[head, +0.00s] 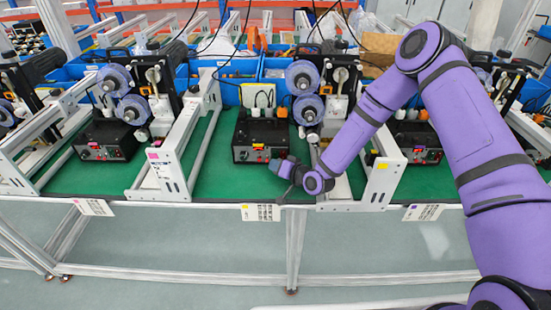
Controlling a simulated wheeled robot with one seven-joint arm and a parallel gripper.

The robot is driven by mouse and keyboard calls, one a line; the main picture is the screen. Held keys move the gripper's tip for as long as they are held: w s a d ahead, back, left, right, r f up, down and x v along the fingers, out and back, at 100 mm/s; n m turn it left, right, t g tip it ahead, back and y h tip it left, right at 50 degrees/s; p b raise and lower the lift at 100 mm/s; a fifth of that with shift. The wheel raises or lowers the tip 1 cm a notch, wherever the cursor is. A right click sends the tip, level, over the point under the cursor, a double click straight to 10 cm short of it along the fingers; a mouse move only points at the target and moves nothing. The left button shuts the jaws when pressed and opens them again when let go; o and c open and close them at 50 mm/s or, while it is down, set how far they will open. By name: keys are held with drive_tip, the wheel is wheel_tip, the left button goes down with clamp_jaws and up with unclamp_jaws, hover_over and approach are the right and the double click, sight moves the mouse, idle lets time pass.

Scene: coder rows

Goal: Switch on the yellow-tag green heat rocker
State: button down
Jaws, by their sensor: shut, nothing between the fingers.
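The black coder box with a yellow tag (258,146) on its front stands in the middle of the green bench. Its front control panel (246,155) faces me, with small coloured controls; the green heat rocker is too small to single out, and its on or off state cannot be read. My gripper (274,165) is at the lower right of this box, close in front of the panel's right end. It is shut and empty. Whether it touches the panel cannot be told. My gripper and wrist may hide the panel's right end.
A similar coder (105,140) stands left, another (418,140) right, partly behind my arm. White frames (172,170) (383,185) flank the middle coder. A yellow-marked card (261,213) hangs at the bench edge. Blue bins (225,72) stand behind. The green surface left of the box is clear.

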drive_tip(key=shift+w+d+r+t, duration=0.25)
drive_tip(key=shift+w+d, duration=0.05)
drive_tip(key=shift+w, duration=0.2)
drive_tip(key=shift+w+d+r+t, duration=0.2)
drive_tip(key=shift+w+d+t, duration=0.05)
drive_tip(key=shift+w, duration=0.2)
drive_tip(key=shift+s+r, duration=0.1)
drive_tip(key=shift+s, duration=1.05)
drive_tip(key=shift+s+a, duration=0.15)
drive_tip(key=shift+s, duration=0.6)
drive_tip(key=shift+s+a, duration=0.15)
drive_tip(key=shift+s, duration=0.6)
drive_tip(key=shift+r+g, duration=0.1)
drive_tip(key=shift+g, duration=0.2)
